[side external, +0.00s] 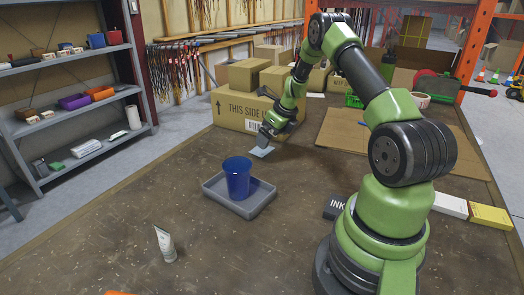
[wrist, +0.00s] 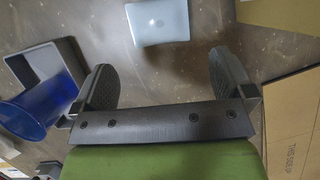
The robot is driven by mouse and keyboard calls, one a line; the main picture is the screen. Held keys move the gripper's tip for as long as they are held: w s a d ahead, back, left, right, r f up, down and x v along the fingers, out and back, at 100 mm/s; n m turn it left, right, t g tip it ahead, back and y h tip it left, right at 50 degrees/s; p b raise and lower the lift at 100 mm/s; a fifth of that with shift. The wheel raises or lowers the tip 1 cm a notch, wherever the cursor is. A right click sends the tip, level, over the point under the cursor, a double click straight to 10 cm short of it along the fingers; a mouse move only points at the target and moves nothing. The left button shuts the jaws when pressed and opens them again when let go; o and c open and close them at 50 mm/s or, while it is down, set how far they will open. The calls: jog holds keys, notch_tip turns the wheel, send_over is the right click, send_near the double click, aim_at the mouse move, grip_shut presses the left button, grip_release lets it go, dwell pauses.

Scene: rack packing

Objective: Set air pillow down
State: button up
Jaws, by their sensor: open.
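The air pillow (side external: 261,151) is a small, pale blue-white, flat piece lying on the brown table, right of the grey tray and in front of the big cardboard box. In the wrist view the air pillow (wrist: 157,21) lies at the top middle, beyond my fingertips and not between them. My gripper (side external: 268,134) is just above the air pillow in the side view. In the wrist view its two dark fingers (wrist: 164,78) stand wide apart with nothing between them. The gripper is open and empty.
A grey tray (side external: 216,190) holds a blue cup (side external: 237,178). A white tube (side external: 165,243) stands at front left. A large cardboard box (side external: 236,110) with smaller boxes on top stands behind. A dark INK box (side external: 335,207) lies near my base. The table's front middle is clear.

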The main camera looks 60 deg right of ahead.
jog(key=shift+w+x, duration=0.15)
jog(key=shift+x, duration=1.3)
jog(key=shift+w+x, duration=0.1)
jog(key=shift+x, duration=1.4)
jog(key=shift+d+r, duration=0.1)
jog(key=shift+r, duration=0.05)
jog(key=c, duration=0.9)
jog(key=shift+c, duration=0.2)
